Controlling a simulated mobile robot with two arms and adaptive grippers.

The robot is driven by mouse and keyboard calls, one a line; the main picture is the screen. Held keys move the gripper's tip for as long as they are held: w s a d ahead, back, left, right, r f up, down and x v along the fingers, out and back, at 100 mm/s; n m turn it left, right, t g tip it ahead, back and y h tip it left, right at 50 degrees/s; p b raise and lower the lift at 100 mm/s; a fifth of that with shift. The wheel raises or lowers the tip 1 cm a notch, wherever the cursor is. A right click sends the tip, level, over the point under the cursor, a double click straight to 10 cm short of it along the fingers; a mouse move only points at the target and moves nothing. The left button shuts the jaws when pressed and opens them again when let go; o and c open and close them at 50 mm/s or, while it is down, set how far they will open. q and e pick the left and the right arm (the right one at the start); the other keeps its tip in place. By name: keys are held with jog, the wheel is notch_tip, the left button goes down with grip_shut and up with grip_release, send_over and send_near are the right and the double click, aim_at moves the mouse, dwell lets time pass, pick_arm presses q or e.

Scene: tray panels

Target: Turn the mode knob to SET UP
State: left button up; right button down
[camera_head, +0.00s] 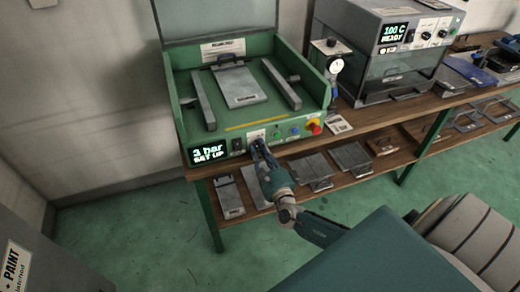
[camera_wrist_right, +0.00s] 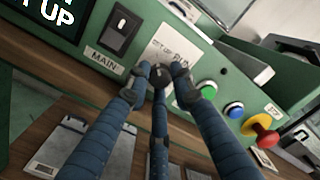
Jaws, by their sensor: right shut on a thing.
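The mode knob (camera_wrist_right: 161,75) is a small dark knob on the green machine's front panel, below a white label plate. In the right wrist view my right gripper (camera_wrist_right: 168,85) has its blue fingers closed around it. In the head view my right gripper (camera_head: 258,148) reaches up to the panel and hides most of the knob. The display (camera_head: 208,152) on the machine reads "3 bar SET UP", and part of that text also shows in the right wrist view (camera_wrist_right: 52,15). The knob's pointer cannot be made out. My left gripper is not in view.
Beside the knob are a MAIN switch (camera_wrist_right: 120,30), a green button (camera_wrist_right: 207,90), a blue button (camera_wrist_right: 234,110) and a red emergency button (camera_wrist_right: 262,130). The machine's open bed (camera_head: 190,75) holds a metal plate (camera_head: 236,86). An oven-like unit (camera_head: 385,70) reading "100 C READY" stands right.

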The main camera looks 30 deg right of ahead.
dwell(0.3)
jog(key=c, duration=1.5)
grip_release()
jog(key=v, duration=1.2)
